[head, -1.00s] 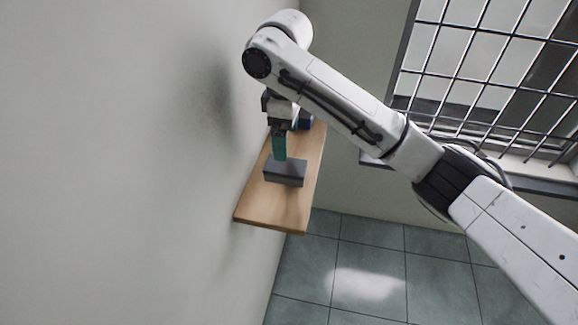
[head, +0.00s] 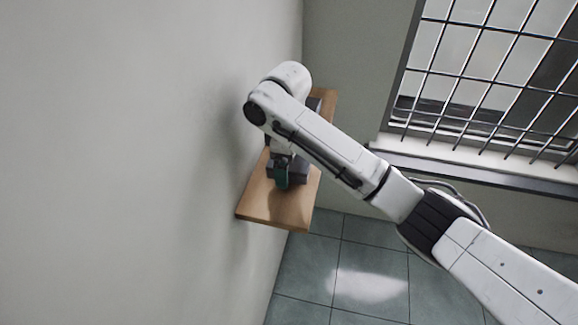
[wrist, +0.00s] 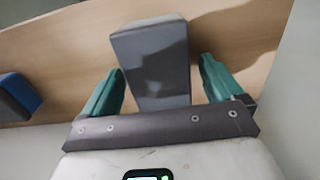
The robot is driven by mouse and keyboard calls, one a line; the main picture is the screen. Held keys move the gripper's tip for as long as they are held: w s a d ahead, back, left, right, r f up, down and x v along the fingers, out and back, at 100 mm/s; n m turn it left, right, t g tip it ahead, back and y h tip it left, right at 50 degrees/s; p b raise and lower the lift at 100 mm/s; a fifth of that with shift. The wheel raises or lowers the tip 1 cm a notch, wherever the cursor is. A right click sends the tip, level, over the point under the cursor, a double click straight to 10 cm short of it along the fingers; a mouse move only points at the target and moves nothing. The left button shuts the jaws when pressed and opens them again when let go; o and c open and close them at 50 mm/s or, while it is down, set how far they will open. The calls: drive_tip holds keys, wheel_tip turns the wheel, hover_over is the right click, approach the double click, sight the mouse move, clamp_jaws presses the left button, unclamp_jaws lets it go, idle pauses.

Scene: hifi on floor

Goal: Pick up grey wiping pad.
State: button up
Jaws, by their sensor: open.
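The grey wiping pad (wrist: 150,45) is a block on the wooden shelf, between my gripper's two teal fingers in the wrist view. In the head view the pad (head: 301,171) is partly hidden behind the gripper. My gripper (wrist: 162,66) is open, with one finger on each side of the pad. Gaps show between the pad and both fingers, wider on the right. In the head view my gripper (head: 281,178) is down at the shelf, at the pad.
The wooden shelf (head: 265,209) runs along the pale wall (head: 120,160). A dark and blue block (wrist: 20,94) lies left of the gripper in the wrist view. A barred window (head: 480,80) is at the right. Tiled floor (head: 370,250) lies below.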

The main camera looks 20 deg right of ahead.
drive_tip(key=c, duration=1.1)
drive_tip(key=shift+c, duration=0.2)
drive_tip(key=shift+r, duration=0.15)
drive_tip(key=shift+r+b, duration=0.3)
drive_tip(key=shift+r, duration=0.15)
wheel_tip(320, 180, up, 2)
drive_tip(key=shift+r, duration=0.15)
drive_tip(key=s+r+p, duration=0.3)
drive_tip(key=s+r, duration=0.6)
drive_tip(key=s, duration=0.5)
drive_tip(key=shift+r, duration=0.25)
